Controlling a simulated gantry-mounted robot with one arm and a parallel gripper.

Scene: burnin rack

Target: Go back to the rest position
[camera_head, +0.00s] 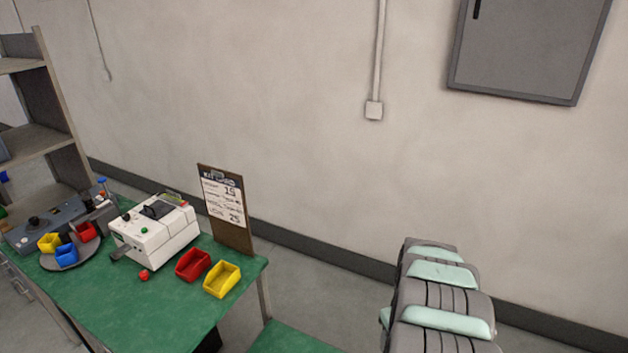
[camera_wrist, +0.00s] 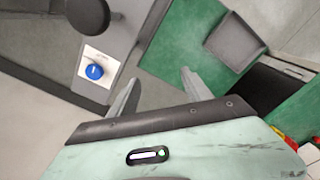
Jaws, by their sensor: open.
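My gripper (camera_wrist: 160,97) shows in the wrist view with its two fingers spread apart and nothing between them. Below the fingers in that view is the pale green housing of my wrist. The gripper itself is not visible in the head view, where only my grey and pale green arm links show at the lower right. In the wrist view a blue knob (camera_wrist: 94,72) on a white plate lies to the left of the fingers, on a grey panel. A grey tray (camera_wrist: 235,42) lies on a green surface to the right. The gripper appears apart from both.
In the head view a green bench (camera_head: 120,300) holds a white machine (camera_head: 158,238), a red bin (camera_head: 193,264), a yellow bin (camera_head: 222,279) and a clipboard (camera_head: 226,212). A shelf (camera_head: 40,140) stands at the left. A grey wall cabinet (camera_head: 525,48) hangs at upper right.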

